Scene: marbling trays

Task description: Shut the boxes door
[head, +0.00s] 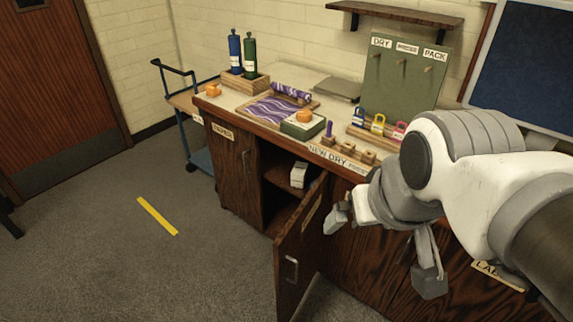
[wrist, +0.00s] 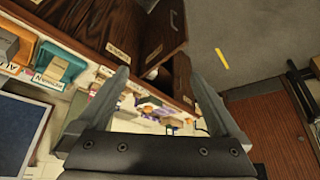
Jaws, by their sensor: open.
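The open cabinet door (head: 298,262) is dark wood with a metal handle and a small pale label too slanted to read. It stands swung out from the cabinet in the head view, and the dark compartment (head: 283,182) behind it shows a shelf and a pale box (head: 299,174). In the wrist view, a wooden door with a handle (wrist: 164,32), seemingly the same one, lies beyond the fingertips at the top. My gripper (head: 384,250) is open and empty, its fingers wide apart, to the right of the door. The fingers also show in the wrist view (wrist: 158,75).
The counter (head: 233,104) above holds bottles, a purple marbled tray, padlocks and wooden blocks. A shut door labelled PAPER (head: 232,165) is left of the compartment. A blue trolley (head: 200,160) stands at the counter's left end.

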